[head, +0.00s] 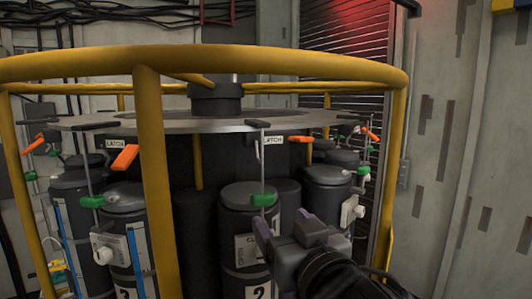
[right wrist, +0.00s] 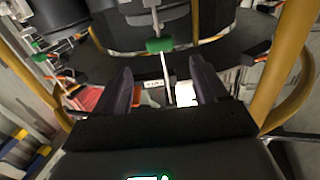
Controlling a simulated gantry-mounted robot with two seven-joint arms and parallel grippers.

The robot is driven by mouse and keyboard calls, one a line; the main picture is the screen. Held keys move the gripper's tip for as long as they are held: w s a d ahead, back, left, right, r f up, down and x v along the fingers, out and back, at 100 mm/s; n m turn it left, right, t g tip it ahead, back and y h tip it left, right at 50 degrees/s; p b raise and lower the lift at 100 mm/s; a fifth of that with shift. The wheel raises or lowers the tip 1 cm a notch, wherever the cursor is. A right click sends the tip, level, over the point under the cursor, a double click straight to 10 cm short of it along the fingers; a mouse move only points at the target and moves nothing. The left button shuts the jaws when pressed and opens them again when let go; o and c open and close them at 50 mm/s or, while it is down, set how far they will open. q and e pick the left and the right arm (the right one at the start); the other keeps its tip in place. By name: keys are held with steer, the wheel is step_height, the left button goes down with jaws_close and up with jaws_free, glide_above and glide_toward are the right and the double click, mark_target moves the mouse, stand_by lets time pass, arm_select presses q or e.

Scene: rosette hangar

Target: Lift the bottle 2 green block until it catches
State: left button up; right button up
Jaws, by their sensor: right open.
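Bottle 2 (head: 245,215) is a dark upright cylinder with a "2" label at the front of the round rack. Its green block (head: 264,200) sits on a thin vertical rod in front of the bottle's top. My right gripper (head: 283,222) is open and empty, just below and right of the green block in the head view. In the right wrist view, the green block (right wrist: 160,45) and its rod show beyond the gap between the two dark fingers (right wrist: 163,88); the block is not between the fingertips. My left gripper is not in view.
A yellow rail (head: 210,62) rings the rack, with a thick yellow post (head: 155,190) left of bottle 2. A grey disc (head: 190,122) lies above the bottles. Neighbouring bottles carry green blocks (head: 92,201) and orange handles (head: 125,157). A "LATCH" label (head: 273,140) hangs above bottle 2.

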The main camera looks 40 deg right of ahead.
mark_target(265, 201)
steer(key=shift+x, duration=2.1)
steer(key=shift+p+x, duration=0.55)
steer(key=shift+x, duration=1.75)
steer(key=shift+w, duration=0.2)
steer(key=shift+w+d, duration=0.1)
steer(key=c, duration=1.2)
steer(key=shift+r, duration=0.1)
